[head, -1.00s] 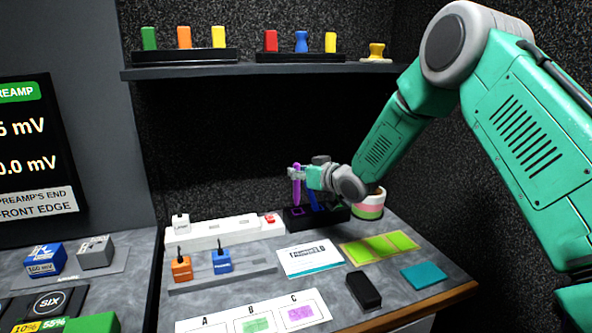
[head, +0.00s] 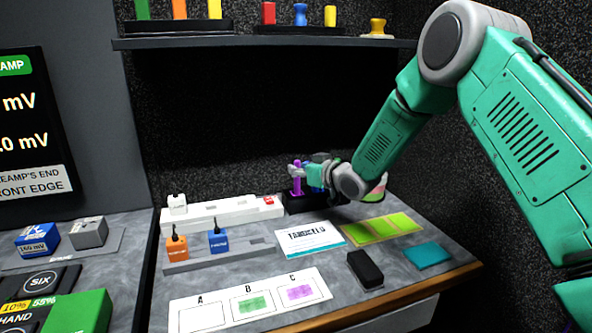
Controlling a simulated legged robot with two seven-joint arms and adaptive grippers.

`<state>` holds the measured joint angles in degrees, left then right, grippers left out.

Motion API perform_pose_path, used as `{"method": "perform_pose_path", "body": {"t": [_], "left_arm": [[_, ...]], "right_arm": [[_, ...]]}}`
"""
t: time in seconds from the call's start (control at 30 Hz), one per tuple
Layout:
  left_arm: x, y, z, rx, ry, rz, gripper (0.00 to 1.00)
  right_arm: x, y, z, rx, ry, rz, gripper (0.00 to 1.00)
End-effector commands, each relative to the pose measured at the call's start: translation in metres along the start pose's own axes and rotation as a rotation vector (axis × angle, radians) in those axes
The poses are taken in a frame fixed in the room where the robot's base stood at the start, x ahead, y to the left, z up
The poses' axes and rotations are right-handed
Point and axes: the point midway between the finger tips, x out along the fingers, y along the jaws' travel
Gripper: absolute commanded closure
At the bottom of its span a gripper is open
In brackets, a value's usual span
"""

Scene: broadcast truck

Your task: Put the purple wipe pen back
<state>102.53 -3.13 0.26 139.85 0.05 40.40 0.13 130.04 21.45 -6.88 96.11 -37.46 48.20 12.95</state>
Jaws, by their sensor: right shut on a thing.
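The purple wipe pen (head: 297,180) stands upright at the left end of a dark holder (head: 292,207) at the back of the bench. Its lower end meets the holder's top; I cannot tell how deep it sits. My right gripper (head: 298,172) is shut on the pen's upper part, reaching in from the right. A blue pen stands behind the gripper and is mostly hidden. My left gripper is out of view.
A white strip (head: 230,215) lies left of the holder. A roll of tape (head: 375,190) stands right of it, partly behind my arm. A white card (head: 310,241), green notes (head: 382,229) and a black block (head: 365,268) lie in front. A shelf (head: 240,43) runs above.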

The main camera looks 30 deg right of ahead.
Motion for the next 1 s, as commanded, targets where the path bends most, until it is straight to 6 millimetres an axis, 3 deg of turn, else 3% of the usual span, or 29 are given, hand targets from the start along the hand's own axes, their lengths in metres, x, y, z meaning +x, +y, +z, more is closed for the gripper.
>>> {"method": "perform_pose_path", "body": {"t": [0.47,0.5,0.53,0.87,1.0], "left_arm": [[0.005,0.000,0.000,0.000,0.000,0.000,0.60],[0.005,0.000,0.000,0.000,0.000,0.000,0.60],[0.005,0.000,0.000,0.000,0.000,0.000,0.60],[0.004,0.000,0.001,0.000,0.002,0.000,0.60],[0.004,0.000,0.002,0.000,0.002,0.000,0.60]], "right_arm": [[0.002,-0.001,0.009,-0.001,0.000,0.000,1.00],[0.002,-0.001,0.009,-0.001,0.000,0.000,0.78],[0.002,-0.001,0.009,-0.001,0.000,0.000,0.68],[0.001,0.000,0.009,0.000,0.000,0.000,0.68],[-0.011,0.000,0.009,0.000,0.000,0.000,0.68]]}}
